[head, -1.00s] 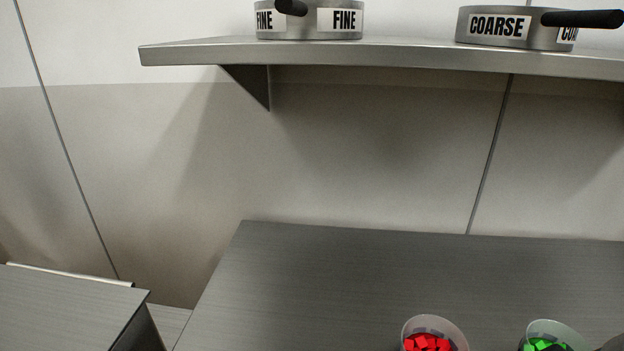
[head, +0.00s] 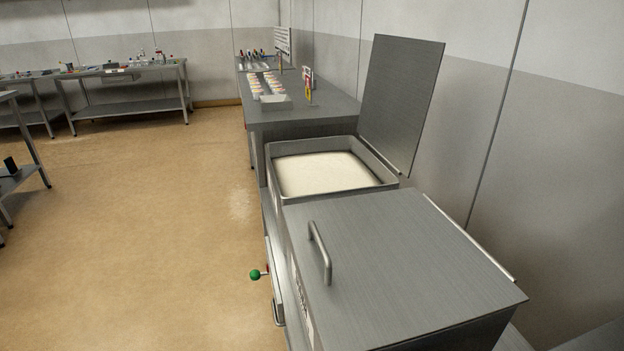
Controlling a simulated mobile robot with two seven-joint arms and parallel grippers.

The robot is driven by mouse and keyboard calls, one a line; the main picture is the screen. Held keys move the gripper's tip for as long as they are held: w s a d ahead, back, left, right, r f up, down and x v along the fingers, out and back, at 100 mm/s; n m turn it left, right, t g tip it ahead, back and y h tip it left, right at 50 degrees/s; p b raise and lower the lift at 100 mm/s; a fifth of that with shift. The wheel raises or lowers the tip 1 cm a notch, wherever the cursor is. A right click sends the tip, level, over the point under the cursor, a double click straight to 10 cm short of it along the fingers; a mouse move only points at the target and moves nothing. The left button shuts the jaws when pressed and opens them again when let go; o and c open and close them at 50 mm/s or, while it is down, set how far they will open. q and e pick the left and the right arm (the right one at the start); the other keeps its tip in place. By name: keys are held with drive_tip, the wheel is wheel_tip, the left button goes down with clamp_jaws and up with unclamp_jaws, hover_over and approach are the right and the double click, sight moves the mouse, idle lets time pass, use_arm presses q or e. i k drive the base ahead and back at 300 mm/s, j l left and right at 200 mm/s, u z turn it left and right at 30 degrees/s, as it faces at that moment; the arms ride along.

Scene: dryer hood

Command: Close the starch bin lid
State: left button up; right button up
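An open metal bin (head: 272,152) full of white powder (head: 322,173) stands right of the middle in the head view. I cannot read a name on it. Its flat grey lid (head: 402,100) stands upright, tilted slightly back near the wall, hinged along the bin's right side. In front of it is a second bin with its lid (head: 400,265) shut. A bar handle (head: 320,252) sits on that lid's left side. A label on its front is too oblique to read. Neither of my grippers is in view.
A green-knobbed lever (head: 255,274) sticks out left of the bins at their front. A steel table (head: 335,108) with small items stands beyond the open bin. The wall (head: 560,150) is close on the right. The tan floor (head: 150,230) on the left is clear.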

sight(403, 72)
drive_tip(key=i+j+z, duration=0.35)
drive_tip(key=i+j, duration=0.15)
drive_tip(key=i, duration=0.35)
drive_tip(key=i+j+z, duration=0.35)
drive_tip(key=i+j, duration=0.35)
drive_tip(key=i, duration=0.05)
